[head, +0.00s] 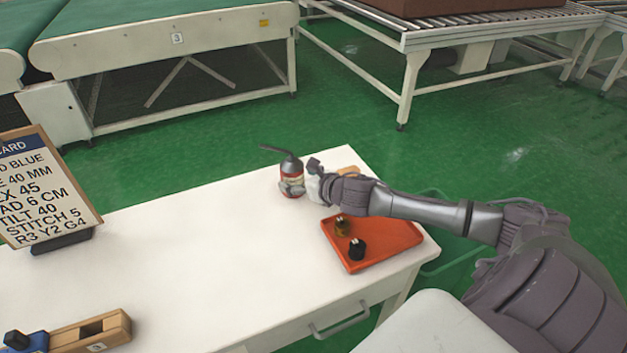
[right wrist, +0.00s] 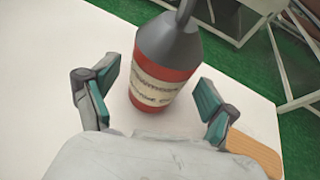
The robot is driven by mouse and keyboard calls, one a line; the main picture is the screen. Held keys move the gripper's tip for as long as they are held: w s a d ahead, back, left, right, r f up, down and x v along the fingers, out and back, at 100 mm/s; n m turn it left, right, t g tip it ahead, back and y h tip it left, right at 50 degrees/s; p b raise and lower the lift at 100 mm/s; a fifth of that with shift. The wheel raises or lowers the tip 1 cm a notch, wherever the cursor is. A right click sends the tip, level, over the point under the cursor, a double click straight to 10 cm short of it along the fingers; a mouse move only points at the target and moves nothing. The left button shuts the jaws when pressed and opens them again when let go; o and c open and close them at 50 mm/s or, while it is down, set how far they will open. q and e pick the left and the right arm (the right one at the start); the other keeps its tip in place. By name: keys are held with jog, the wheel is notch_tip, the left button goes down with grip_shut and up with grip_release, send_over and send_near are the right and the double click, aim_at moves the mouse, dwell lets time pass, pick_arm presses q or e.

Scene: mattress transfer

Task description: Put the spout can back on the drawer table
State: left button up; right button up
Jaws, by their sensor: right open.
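The spout can (head: 291,176) is red with a pale label and a dark grey cone top with a thin spout. It stands upright near the far edge of the white drawer table (head: 190,240). In the right wrist view the can (right wrist: 160,75) stands on the white top between the two fingers. My right gripper (right wrist: 155,105) is open around the can, with gaps visible at both sides. In the head view the right gripper (head: 308,184) is beside the can, on its right. My left gripper is not in view.
An orange tray (head: 395,240) with two small dark-topped pieces lies near the table's right edge. A wooden item (head: 348,170) lies behind my right wrist. A sign board (head: 45,190) stands at left, and a wooden tool (head: 95,332) lies at front left. The table's middle is clear.

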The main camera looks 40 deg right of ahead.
jog(key=v, duration=0.8)
jog(key=shift+s+d+r, duration=0.1)
jog(key=shift+s+r, duration=0.05)
jog(key=shift+s, duration=0.2)
jog(key=shift+s+r, duration=0.35)
jog(key=shift+s, duration=0.25)
jog(key=shift+r, duration=0.1)
